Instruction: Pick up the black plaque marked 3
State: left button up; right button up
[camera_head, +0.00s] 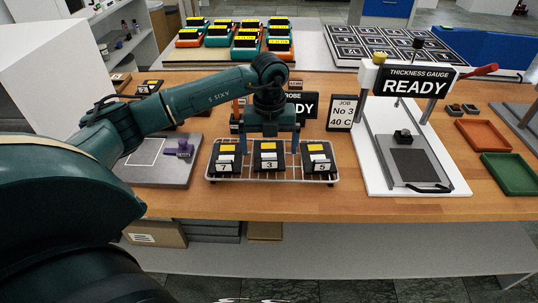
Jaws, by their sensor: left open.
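The black plaque marked 3 (267,163) stands in the middle of a wire rack (244,178), with a yellow patch above its white number label. The plaque marked 7 (224,160) is to its left and the plaque marked 5 (320,160) to its right. My left gripper (269,146) points down over the plaque marked 3, its open fingers apart on either side of it. I cannot tell how far the fingertips are above the rack. My right gripper is not in view.
A sign reading "JOB No 3 40 C" (341,113) stands behind the rack. A thickness gauge with a READY sign (416,82) stands to the right. A grey plate with a purple clamp (180,150) lies to the left. Orange (483,135) and green (510,174) trays are far right.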

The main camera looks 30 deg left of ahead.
aim_at(269, 154)
pick_arm(q)
jog(key=shift+f, duration=1.85)
jog(key=c, duration=1.1)
jog(key=shift+w, duration=0.1)
